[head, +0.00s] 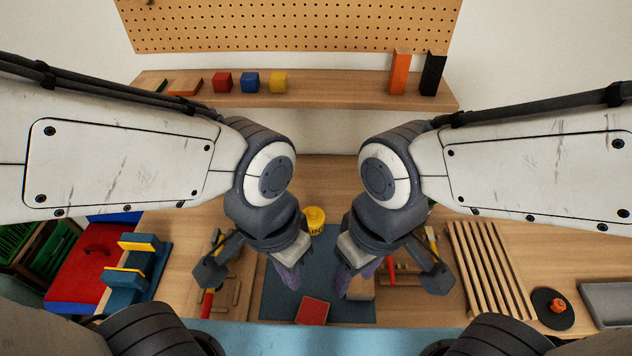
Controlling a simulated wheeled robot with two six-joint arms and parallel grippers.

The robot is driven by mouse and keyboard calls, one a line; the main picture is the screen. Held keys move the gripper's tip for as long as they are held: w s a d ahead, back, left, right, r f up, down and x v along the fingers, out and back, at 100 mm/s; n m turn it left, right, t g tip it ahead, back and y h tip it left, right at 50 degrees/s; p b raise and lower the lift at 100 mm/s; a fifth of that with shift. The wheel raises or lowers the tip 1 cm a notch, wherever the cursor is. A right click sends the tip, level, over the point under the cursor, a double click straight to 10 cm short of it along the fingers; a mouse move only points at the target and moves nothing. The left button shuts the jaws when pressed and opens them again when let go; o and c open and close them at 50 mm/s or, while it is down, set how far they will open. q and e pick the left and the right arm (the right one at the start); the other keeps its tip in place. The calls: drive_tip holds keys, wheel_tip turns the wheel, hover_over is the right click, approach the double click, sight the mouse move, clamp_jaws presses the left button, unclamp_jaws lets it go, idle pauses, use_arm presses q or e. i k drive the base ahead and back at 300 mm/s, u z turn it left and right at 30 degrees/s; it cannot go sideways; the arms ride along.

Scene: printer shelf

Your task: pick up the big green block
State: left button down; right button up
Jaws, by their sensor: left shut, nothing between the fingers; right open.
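I cannot make out a big green block for certain. My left gripper (289,279) points down over the blue-grey mat, shut and empty. My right gripper (354,281) is beside it to the right, open, with a pale wooden piece (361,290) showing below its fingers. I cannot tell whether they touch.
The wall shelf (330,95) holds red, blue and yellow cubes, an orange block (400,72) and a black block (432,74). A red-topped block (312,311) and yellow round item (314,220) are on the mat (275,303). A slatted rack (487,270) stands right; green crates (14,240) left.

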sight(311, 311)
drive_tip(key=z, duration=0.95)
drive_tip(key=k, duration=1.35)
drive_tip(key=u, duration=1.4)
drive_tip(key=i, duration=0.5)
